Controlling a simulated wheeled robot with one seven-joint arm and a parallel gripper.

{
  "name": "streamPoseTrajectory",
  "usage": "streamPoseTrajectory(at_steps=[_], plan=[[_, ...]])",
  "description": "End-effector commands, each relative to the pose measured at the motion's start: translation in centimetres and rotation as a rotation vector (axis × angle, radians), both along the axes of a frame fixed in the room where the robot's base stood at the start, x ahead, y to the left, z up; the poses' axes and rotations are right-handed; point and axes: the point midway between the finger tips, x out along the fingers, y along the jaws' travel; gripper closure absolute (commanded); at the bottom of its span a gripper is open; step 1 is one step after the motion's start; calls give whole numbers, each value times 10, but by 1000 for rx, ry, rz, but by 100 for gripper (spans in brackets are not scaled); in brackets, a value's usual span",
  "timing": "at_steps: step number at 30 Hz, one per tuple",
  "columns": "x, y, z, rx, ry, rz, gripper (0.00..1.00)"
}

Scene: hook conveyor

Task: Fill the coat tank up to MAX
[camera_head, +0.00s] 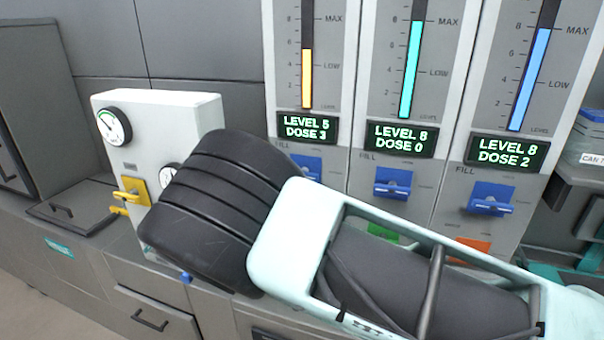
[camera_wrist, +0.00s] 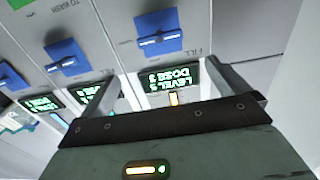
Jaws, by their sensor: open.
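Three tank panels stand side by side in the head view. The left gauge (camera_head: 307,75) is yellow, between LOW and MAX, and its display (camera_head: 307,127) reads LEVEL 5, DOSE 3. The middle gauge (camera_head: 411,70) is teal at MAX; the right gauge (camera_head: 531,80) is blue at MAX. No coat label is readable. Under the displays are blue FILL handles, the left one (camera_head: 312,168) partly hidden by my arm. In the wrist view, upside down, my open, empty gripper (camera_wrist: 168,74) faces the LEVEL 5 panel, near its blue handle (camera_wrist: 160,38).
A white box with dials (camera_head: 165,120) and a yellow valve (camera_head: 132,190) stands left of the panels. Green (camera_head: 382,232) and orange (camera_head: 473,245) parts show low on the panels, partly behind my arm. Drawers (camera_head: 150,318) lie below. A shelf is at the right edge.

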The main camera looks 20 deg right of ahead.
Motion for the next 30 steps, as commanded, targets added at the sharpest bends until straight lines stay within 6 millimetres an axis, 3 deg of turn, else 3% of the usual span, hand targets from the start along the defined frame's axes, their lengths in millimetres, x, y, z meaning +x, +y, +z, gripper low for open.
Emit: streamPoseTrajectory(at_steps=[21,30], plan=[[115,-79,3,1,4,2,0],[136,-92,0,2,5,2,0]])
